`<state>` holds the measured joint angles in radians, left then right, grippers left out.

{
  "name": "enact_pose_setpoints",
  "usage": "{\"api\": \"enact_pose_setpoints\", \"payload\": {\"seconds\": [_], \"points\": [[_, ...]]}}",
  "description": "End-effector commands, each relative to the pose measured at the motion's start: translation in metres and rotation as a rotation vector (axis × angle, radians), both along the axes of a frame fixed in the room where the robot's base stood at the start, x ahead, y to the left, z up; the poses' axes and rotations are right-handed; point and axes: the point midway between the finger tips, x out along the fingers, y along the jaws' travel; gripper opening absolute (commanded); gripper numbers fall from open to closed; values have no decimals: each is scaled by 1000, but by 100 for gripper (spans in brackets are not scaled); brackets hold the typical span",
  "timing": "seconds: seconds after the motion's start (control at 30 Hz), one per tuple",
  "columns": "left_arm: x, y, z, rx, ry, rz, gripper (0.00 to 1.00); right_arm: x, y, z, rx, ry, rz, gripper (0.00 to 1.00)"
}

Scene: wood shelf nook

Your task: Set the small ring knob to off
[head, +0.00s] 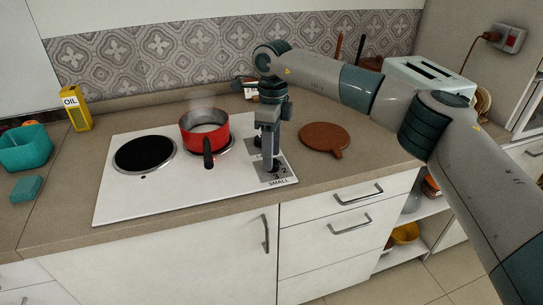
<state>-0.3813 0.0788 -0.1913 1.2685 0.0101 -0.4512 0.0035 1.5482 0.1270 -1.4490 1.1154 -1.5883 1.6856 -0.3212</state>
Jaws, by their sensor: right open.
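My right gripper (268,163) points down over the grey control panel (288,179) at the right end of the white hob (180,193). It is open, with its fingertips low at the panel above the SMALL label. The small ring knob is mostly hidden by the fingers; I cannot tell its setting or whether the fingers touch it. A 2 mark shows just right of the fingertips. A red pot (189,125) with a dark handle sits on the small ring, with faint steam above it. My left gripper is not in view.
The large black ring (144,153) at left is empty. A round brown board (325,136) lies right of the panel. A toaster (428,74) stands at the back right. A yellow oil carton (75,107) and a teal bin (25,149) are at left. The front counter strip is clear.

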Motion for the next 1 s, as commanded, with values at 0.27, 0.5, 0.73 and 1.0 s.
{"api": "enact_pose_setpoints", "payload": {"seconds": [0.27,0.5,0.73,1.0], "points": [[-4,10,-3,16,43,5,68,3,0,45,0,-3,0,47],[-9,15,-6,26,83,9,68,6,-1,95,0,-4,-1,47],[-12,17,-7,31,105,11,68,8,-2,136,0,-3,-1,47],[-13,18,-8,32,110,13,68,9,-2,158,1,-1,1,47]]}}
